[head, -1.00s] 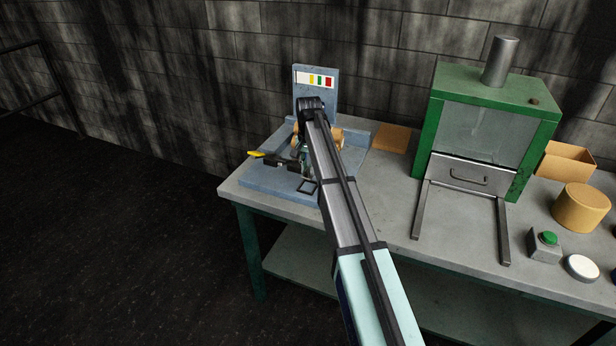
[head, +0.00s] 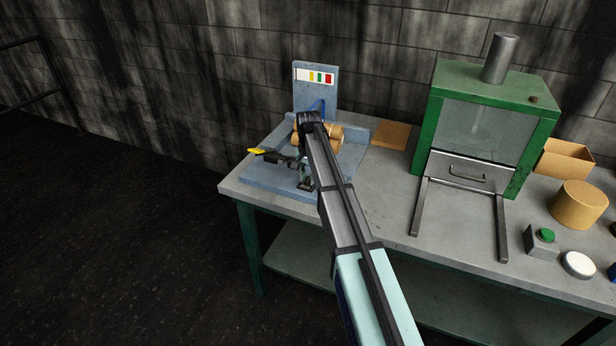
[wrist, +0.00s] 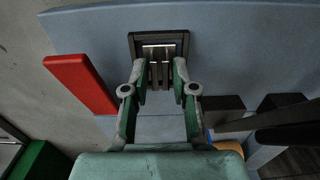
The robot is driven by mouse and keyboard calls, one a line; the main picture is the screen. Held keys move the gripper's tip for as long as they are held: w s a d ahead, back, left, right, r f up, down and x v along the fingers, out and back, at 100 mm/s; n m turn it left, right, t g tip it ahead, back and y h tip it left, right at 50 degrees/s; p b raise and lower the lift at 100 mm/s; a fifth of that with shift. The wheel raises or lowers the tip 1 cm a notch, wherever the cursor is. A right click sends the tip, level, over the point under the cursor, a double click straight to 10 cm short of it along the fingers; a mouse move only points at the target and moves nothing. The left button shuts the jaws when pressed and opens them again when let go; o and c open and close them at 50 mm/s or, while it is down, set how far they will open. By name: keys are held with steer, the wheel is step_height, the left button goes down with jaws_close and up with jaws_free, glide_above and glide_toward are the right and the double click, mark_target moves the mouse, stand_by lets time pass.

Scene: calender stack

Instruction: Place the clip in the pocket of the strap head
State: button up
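In the wrist view, my gripper (wrist: 159,68) has its two green-and-grey fingers on either side of a small metal piece with upright strips, which looks like the clip (wrist: 159,55). The fingers appear closed on its sides. The clip overlaps a dark square frame, apparently the pocket (wrist: 132,39), in the blue-grey plate. How deep it sits, and whether it touches the bottom, I cannot tell. In the head view, my gripper (head: 306,184) is low at the front of the blue-grey fixture, apparently the strap head (head: 262,181); my arm hides part of it.
A dark lever with a yellow end (head: 257,151) projects left of my gripper. An orange-tan roller (head: 332,136) lies behind it. In the wrist view, a red bar (wrist: 78,83) stands left of the fingers. A green cabinet (head: 490,115) stands right on the grey bench (head: 380,185).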

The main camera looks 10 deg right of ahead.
mark_target(308, 178)
stand_by(0.3)
step_height(308, 178, up, 12)
steer(key=b, duration=0.2)
steer(key=shift+r+b, duration=0.2)
steer(key=shift+b, duration=0.1)
